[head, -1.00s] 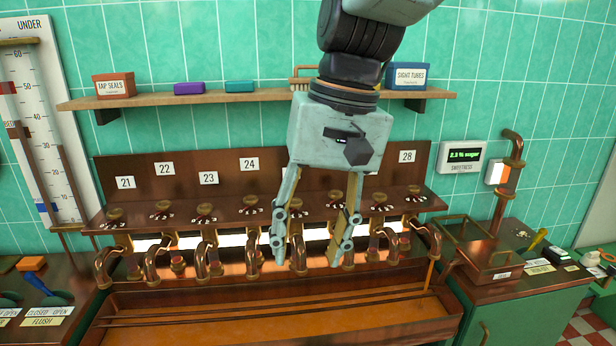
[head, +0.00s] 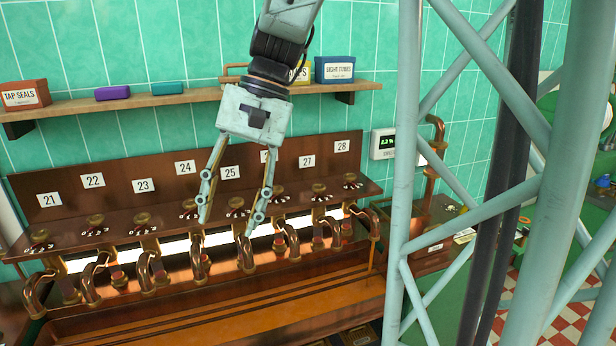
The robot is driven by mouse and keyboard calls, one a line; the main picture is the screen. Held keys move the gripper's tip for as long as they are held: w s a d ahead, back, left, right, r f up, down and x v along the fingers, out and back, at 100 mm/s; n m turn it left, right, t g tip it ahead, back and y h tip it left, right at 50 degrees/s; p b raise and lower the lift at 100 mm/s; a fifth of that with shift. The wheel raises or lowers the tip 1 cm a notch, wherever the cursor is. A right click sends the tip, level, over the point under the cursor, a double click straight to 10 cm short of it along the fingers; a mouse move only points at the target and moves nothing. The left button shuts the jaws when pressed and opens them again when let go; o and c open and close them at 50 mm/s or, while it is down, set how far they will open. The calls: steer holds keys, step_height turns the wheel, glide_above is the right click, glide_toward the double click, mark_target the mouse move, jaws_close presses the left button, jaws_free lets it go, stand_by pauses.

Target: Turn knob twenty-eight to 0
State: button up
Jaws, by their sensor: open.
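Knob twenty-eight (head: 350,177) is a small brass knob at the right end of the row on the copper panel, below the sign 28 (head: 342,146). A pale scale with dark and red marks lies at its foot, too small to read. My gripper (head: 225,240) points down with its two fingers spread apart and nothing between them. It hangs in front of the middle of the row, near the knob under sign 25 (head: 235,203), well to the left of knob twenty-eight.
Bent copper taps (head: 290,240) line the panel's front above a long copper trough (head: 240,310). A wooden shelf (head: 190,97) with boxes runs above. A pale green lattice column (head: 404,180) blocks part of the right side.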

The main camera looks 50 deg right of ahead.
steer(key=w+d+f+m+t+y+p, duration=0.15)
steer(key=w+d+m, duration=0.25)
steer(key=w+d, duration=0.5)
steer(key=w+d+f+m+t+y+p, duration=0.1)
steer(key=w+d+f+m+t+y, duration=0.3)
steer(key=d, duration=0.9)
steer(key=m+t+h+p, duration=0.35)
steer(key=m+t, duration=0.65)
steer(key=m, duration=0.4)
glide_toward(350, 175)
steer(key=s+d+f+y, duration=0.1)
steer(key=s+d, duration=0.1)
steer(key=s, duration=0.1)
steer(key=shift+s+a+p, duration=0.15)
steer(key=shift+p, duration=0.15)
steer(key=shift+p+x, duration=0.5)
steer(key=shift+x, duration=6.4)
steer(key=shift+r, duration=0.1)
steer(key=shift+c, duration=0.3)
